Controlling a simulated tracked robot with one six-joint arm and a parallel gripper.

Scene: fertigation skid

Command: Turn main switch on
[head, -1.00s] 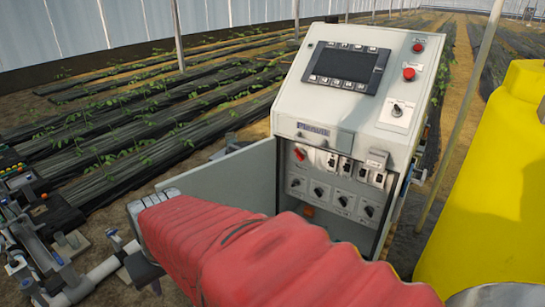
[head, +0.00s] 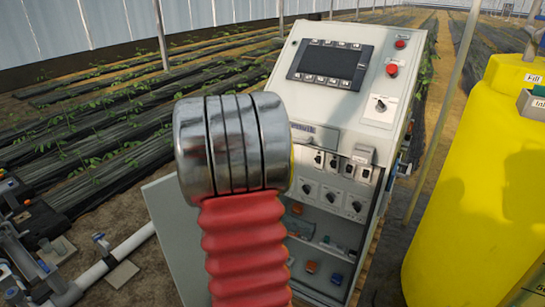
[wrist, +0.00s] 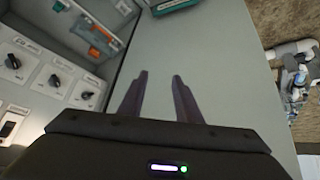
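The grey control cabinet (head: 333,110) stands ahead in the head view, with its lower front open and its door (head: 165,225) swung out to the left. Inside is a panel with several black rotary knobs (head: 331,196) and small switches (head: 333,162). The red rotary switch at the panel's upper left is hidden behind my arm. In the wrist view, my gripper (wrist: 160,76) is open and empty, its fingers over the pale door (wrist: 225,60). Knobs (wrist: 54,80) show to the left of the fingers. My gripper is hidden in the head view.
The sloped top holds a screen (head: 331,63), a red button (head: 391,69) and a black selector (head: 380,105). A yellow tank (head: 470,190) stands close on the right. Pipes (head: 110,262) lie at lower left.

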